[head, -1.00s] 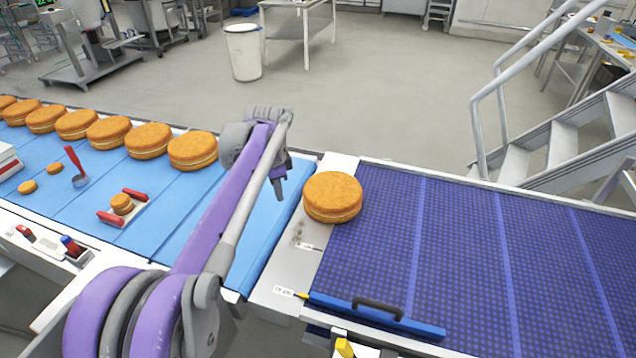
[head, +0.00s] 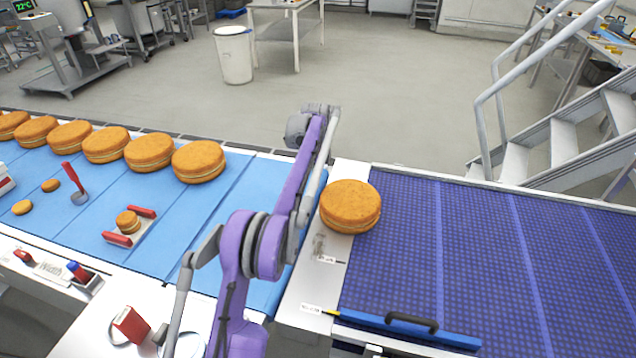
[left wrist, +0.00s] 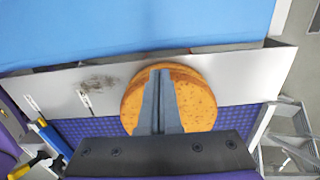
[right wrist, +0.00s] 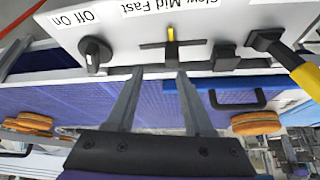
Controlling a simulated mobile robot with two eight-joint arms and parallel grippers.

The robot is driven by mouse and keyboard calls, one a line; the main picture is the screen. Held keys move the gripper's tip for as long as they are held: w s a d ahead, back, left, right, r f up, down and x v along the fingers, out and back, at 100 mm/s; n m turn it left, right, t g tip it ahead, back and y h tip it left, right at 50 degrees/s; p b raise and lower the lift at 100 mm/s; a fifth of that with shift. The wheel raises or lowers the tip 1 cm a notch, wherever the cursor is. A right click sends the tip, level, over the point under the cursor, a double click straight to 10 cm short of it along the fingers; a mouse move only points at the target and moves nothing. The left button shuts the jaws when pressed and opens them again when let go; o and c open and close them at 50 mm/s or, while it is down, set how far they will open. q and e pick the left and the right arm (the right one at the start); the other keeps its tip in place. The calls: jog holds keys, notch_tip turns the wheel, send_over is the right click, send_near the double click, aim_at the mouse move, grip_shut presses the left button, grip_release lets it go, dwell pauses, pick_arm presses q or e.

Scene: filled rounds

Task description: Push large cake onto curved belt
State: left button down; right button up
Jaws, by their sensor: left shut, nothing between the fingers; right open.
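The large cake (head: 350,206), a round orange-brown layered sponge, lies flat across the steel transfer plate (head: 305,285) and the near edge of the dark blue curved belt (head: 450,260). In the left wrist view the cake (left wrist: 200,95) shows behind my left gripper (left wrist: 160,72), which is shut and empty. Its fingers overlap the cake in the picture; I cannot tell whether they touch. In the head view my left arm hides this gripper, just left of the cake. My right gripper (right wrist: 157,75) is open and empty, facing a control panel (right wrist: 200,30).
More large cakes (head: 198,161) stand in a row along the light blue belt (head: 220,215) at left. A blue bar with a black handle (head: 410,323) lies along the dark belt's front edge. The dark belt is otherwise clear. Metal stairs (head: 560,145) stand behind it.

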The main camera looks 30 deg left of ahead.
pick_arm(q)
notch_tip(320, 180, down, 7)
jog(key=shift+f, duration=0.2)
pick_arm(e)
jog(key=shift+s+f, duration=0.25)
jog(key=shift+f, duration=0.15)
